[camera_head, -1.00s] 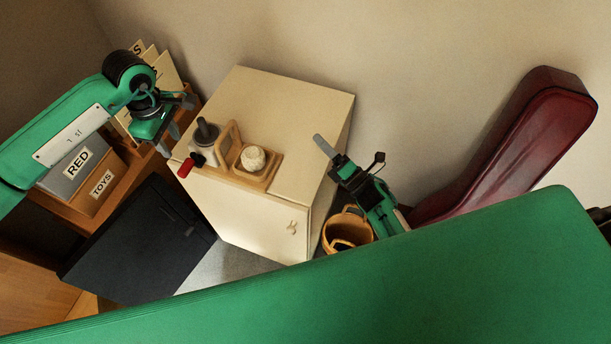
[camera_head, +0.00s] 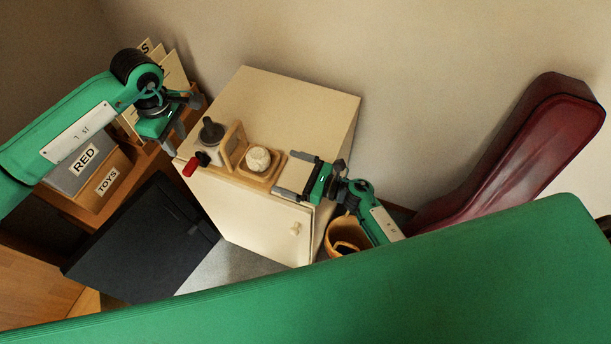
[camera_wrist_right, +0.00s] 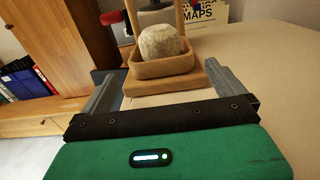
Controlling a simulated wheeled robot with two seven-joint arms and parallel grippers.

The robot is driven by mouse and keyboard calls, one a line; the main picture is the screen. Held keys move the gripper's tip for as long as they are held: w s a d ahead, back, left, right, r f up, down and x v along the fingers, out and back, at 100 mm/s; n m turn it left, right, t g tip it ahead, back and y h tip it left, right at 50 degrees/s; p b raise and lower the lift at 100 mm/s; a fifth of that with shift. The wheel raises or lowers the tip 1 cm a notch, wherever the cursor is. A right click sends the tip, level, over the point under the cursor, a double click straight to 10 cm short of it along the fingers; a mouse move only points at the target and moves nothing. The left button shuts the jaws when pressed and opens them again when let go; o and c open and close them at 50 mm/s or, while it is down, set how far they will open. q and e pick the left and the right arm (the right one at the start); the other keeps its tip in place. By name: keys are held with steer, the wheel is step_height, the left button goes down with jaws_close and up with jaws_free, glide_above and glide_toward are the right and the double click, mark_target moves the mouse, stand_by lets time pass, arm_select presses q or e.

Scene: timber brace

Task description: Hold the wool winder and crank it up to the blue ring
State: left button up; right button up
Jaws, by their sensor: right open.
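The wool winder (camera_head: 262,180) stands on the cream cabinet top near its front edge. It has a wooden base, an upright wooden frame, a grey part with a dark knob, and a pale wool ball (camera_head: 258,159) in a wooden tray. Its red crank handle (camera_head: 189,167) sticks out at the left. My right gripper (camera_head: 283,174) is open at the winder's right end; in the right wrist view its fingers (camera_wrist_right: 166,84) lie either side of the near end of the base, not closed on it. My left gripper (camera_head: 186,117) looks open, above and left of the crank.
The cabinet top (camera_head: 310,110) is clear behind the winder. A wicker basket (camera_head: 345,236) stands right of the cabinet, below my right arm. A dark red instrument case (camera_head: 510,155) leans on the wall. Labelled boxes (camera_head: 85,165) and a black panel (camera_head: 140,240) are at left.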

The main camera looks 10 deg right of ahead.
mark_target(264, 163)
steer(key=x, duration=0.8)
steer(key=shift+w+a, duration=0.15)
